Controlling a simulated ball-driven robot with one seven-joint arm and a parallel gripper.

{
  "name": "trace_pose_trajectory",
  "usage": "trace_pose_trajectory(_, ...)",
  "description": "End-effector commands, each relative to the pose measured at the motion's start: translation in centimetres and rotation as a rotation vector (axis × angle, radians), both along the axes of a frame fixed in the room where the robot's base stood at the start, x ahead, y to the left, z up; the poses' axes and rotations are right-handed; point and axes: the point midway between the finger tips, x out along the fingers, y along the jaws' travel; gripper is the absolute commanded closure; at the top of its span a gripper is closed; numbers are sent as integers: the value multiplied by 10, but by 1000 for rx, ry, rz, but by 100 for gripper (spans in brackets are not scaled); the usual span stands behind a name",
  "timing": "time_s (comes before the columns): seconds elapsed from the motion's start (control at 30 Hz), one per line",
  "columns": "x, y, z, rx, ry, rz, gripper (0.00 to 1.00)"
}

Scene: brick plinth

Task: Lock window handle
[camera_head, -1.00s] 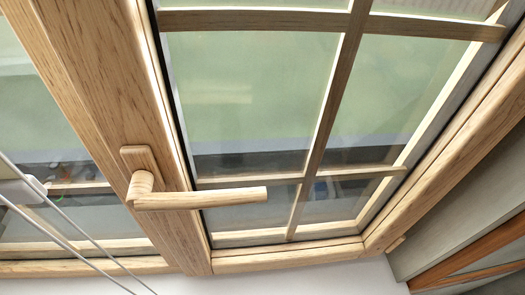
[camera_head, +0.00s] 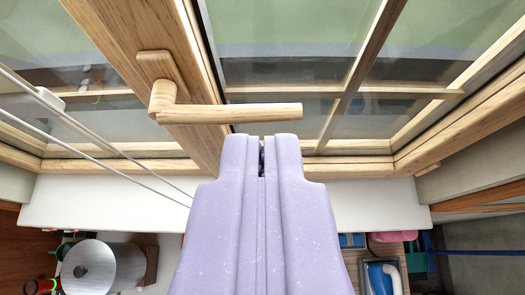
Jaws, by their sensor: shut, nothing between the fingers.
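The wooden window handle (camera_head: 235,114) is mounted on the vertical wooden frame post (camera_head: 150,45). Its lever points sideways to the right, roughly horizontal, from a small base plate (camera_head: 156,66). My gripper (camera_head: 261,142) is pale purple and comes up from the bottom middle of the view. Its two fingers are together with only a thin dark slit between them. The fingertips appear just below the lever's right half in the picture; whether they touch it I cannot tell.
A white sill (camera_head: 110,205) runs below the window. At lower left stands a metal pot (camera_head: 90,268); at lower right are a blue item (camera_head: 380,278) and a pink item (camera_head: 393,237). Thin pale cords (camera_head: 90,130) cross the left side.

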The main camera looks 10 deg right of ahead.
Motion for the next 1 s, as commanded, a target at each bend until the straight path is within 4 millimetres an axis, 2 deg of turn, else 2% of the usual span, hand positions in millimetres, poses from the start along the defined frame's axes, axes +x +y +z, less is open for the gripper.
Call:
trace_pose_trajectory(0.37,65,-13,-42,0,4,-1,100)
trace_pose_trajectory(0.5,68,-13,-64,0,2,0,100)
trace_pose_trajectory(0.63,71,-13,-77,0,1,1,100)
trace_pose_trajectory(1.0,72,-12,-82,0,-1,1,100)
